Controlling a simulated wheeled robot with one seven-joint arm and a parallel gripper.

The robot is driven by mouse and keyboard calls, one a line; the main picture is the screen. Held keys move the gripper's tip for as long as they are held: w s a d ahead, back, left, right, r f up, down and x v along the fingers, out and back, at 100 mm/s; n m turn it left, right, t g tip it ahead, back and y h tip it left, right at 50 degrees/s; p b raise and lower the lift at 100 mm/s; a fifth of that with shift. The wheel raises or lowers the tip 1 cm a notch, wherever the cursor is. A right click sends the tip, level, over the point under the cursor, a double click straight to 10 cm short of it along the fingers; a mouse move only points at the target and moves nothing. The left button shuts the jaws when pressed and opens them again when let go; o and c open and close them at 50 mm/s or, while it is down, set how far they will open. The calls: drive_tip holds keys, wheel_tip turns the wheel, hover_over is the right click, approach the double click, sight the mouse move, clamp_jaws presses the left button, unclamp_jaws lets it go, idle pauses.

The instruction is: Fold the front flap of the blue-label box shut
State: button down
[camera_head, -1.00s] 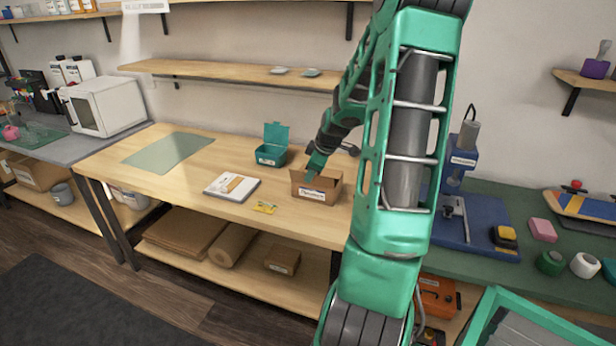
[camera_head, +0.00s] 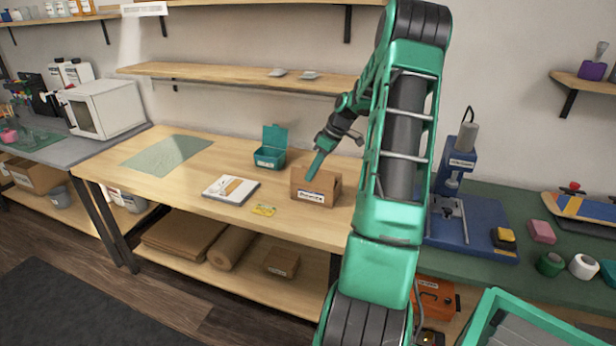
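The small brown cardboard box (camera_head: 325,198) stands near the front edge of the wooden bench, right of centre. A label with a blue strip (camera_head: 311,196) is on its front face. My gripper (camera_head: 312,175) reaches down from the upper right, with its narrow teal tip at the top of the box, near the front side. The tip overlaps the box in the picture, and I cannot tell whether it touches a flap. The fingers look like one narrow piece, so their opening does not show. The front flap's exact angle is too small to make out.
A teal open-lidded bin (camera_head: 270,157) stands behind and left of the box. A shelf (camera_head: 230,76) hangs above. A blue press (camera_head: 458,170) stands on the right bench.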

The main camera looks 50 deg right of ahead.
sight(305, 185)
drive_tip(key=y, duration=0.1)
drive_tip(key=d+g+y, duration=0.1)
drive_tip(key=d+f+m+y, duration=0.1)
drive_tip(key=y, duration=0.1)
drive_tip(key=shift+w, duration=0.35)
drive_tip(key=shift+w+d+f+m+g+y, duration=0.1)
drive_tip(key=shift+d+f+m+g+y, duration=0.15)
drive_tip(key=shift+y, duration=0.5)
drive_tip(key=shift+w+d+f+m+g+y, duration=0.1)
drive_tip(key=shift+d+f+m+g+y, duration=0.15)
drive_tip(key=shift+y, duration=0.45)
drive_tip(key=shift+w+d+f+m+g+y, duration=0.1)
drive_tip(key=shift+d+f+g+y, duration=0.15)
drive_tip(key=shift+y, duration=0.5)
drive_tip(key=c, duration=2.5)
unclamp_jaws()
drive_tip(key=o, duration=0.5)
drive_tip(key=shift+v, duration=3.7)
drive_tip(key=shift+w+f, duration=0.15)
